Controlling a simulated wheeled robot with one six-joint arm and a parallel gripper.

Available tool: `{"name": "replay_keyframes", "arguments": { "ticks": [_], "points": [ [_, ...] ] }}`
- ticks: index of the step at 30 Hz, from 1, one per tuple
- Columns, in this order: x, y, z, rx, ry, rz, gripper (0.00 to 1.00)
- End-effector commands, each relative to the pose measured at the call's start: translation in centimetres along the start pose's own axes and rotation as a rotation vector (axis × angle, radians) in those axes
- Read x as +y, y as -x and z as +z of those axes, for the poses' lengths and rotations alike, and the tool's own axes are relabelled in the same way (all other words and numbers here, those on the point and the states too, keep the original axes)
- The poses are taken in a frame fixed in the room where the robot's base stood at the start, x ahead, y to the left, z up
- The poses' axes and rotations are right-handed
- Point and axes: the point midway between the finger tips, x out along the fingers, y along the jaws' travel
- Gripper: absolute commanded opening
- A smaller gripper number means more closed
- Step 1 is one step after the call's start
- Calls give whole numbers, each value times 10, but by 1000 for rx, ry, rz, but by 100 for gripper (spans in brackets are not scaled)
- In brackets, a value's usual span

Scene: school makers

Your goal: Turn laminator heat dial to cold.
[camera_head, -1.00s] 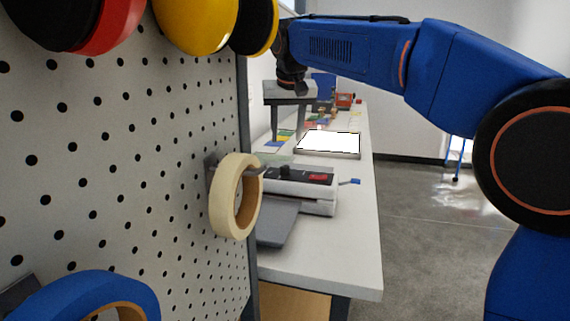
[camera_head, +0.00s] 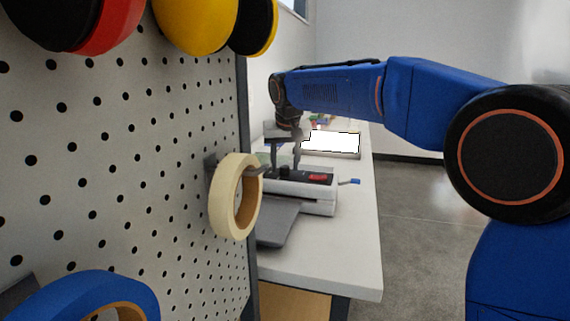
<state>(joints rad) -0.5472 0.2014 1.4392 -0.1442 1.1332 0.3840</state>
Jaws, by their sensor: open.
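The laminator (camera_head: 318,200) is a white and grey machine on the white workbench, with a dark top panel, a red switch (camera_head: 318,177) and a grey tray (camera_head: 278,224) at its front. A small dark knob (camera_head: 285,171), which looks like the heat dial, stands on the panel left of the red switch. Its setting is too small to read. My gripper (camera_head: 285,165) points down over the laminator, open, with its two fingers close above or around the dark knob. I cannot tell whether they touch it.
A pegboard (camera_head: 140,180) fills the left side, with a masking tape roll (camera_head: 224,205) hanging partly in front of the laminator. A bright white panel (camera_head: 332,142) lies behind the laminator. A blue-tipped lever (camera_head: 350,182) sticks out at the right. The bench (camera_head: 350,250) is clear at the front right.

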Motion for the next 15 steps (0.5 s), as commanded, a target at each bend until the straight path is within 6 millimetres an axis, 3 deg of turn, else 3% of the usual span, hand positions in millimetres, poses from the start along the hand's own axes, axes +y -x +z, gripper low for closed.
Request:
{"name": "replay_keyframes", "arguments": {
  "ticks": [4,9,15],
  "points": [
    [0,0,0,0,0,0,44],
    [0,0,0,0,0,0,3],
    [0,0,0,0,4,-2,3]
  ]
}}
